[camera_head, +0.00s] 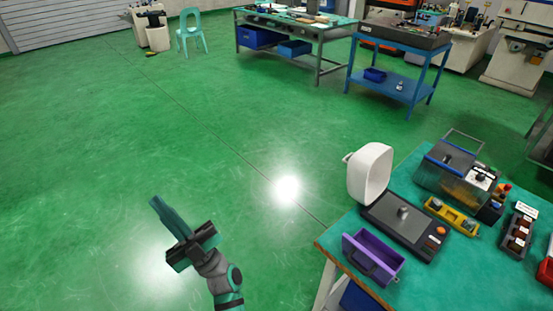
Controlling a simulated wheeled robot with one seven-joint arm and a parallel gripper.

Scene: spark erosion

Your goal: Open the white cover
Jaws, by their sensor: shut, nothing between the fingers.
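The white cover (370,173) stands raised and tilted back at the rear left of a dark flat device (411,238) on the teal-topped table. The device's top, with a small grey cylinder (403,212) on it and an orange button at its right, is uncovered. My gripper (160,209) is shut and empty. It is over the green floor, well to the left of the table and apart from the cover.
A purple open bin (372,258) sits at the table's front left, beside the device. A yellow holder (451,216), a transparent-sided box (456,172) and a dark rack (517,235) stand to the right. The floor between my gripper and the table (327,241) is clear.

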